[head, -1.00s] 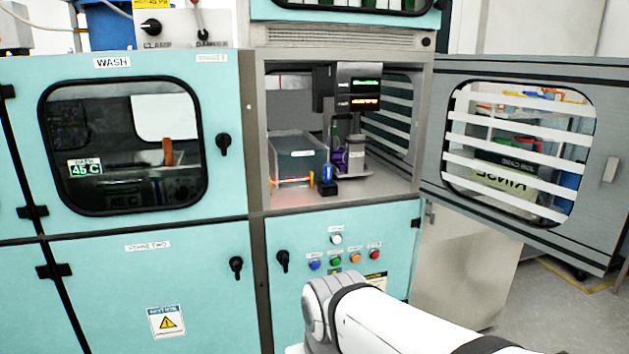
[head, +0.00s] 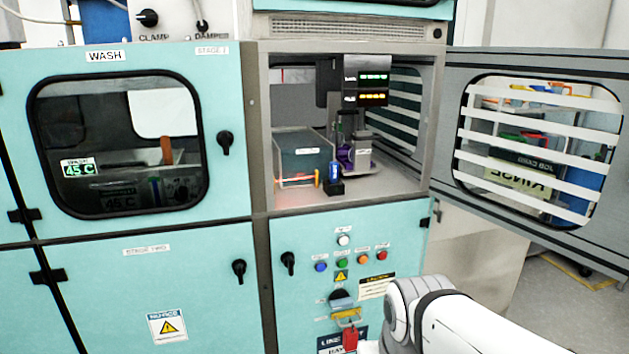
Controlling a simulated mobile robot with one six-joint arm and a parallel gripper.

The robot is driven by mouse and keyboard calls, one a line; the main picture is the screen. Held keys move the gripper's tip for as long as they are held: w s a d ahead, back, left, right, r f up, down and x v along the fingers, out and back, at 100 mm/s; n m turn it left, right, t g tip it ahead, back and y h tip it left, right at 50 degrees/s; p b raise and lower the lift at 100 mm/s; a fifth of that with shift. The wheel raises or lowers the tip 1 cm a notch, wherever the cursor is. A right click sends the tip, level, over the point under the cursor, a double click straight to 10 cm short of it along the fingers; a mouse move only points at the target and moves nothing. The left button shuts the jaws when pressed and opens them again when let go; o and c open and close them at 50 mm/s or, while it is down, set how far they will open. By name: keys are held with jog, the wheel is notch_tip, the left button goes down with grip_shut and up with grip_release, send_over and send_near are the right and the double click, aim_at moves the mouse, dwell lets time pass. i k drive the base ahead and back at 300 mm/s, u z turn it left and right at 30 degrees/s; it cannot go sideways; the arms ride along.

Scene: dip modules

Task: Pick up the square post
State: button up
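Inside the open bay, a small upright blue piece (head: 335,169) stands in a black base (head: 334,188) near the front of the bay floor. It may be the square post, but it is too small to tell its shape. A brown-orange upright bar (head: 167,150) also shows behind the window of the closed wash door (head: 105,57). My arm shows at the lower right, outside and below the bay. My gripper is out of the picture, so I cannot see whether it holds anything.
A clear tank (head: 300,155) with a glowing orange bar (head: 297,181) fills the bay's left side. A purple-and-grey device (head: 358,155) stands behind the blue piece. The striped-window door (head: 540,150) hangs open at right. Buttons (head: 343,240) sit on the panel below.

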aim_at(333, 174)
jog(key=u, duration=0.05)
jog(key=i, duration=0.95)
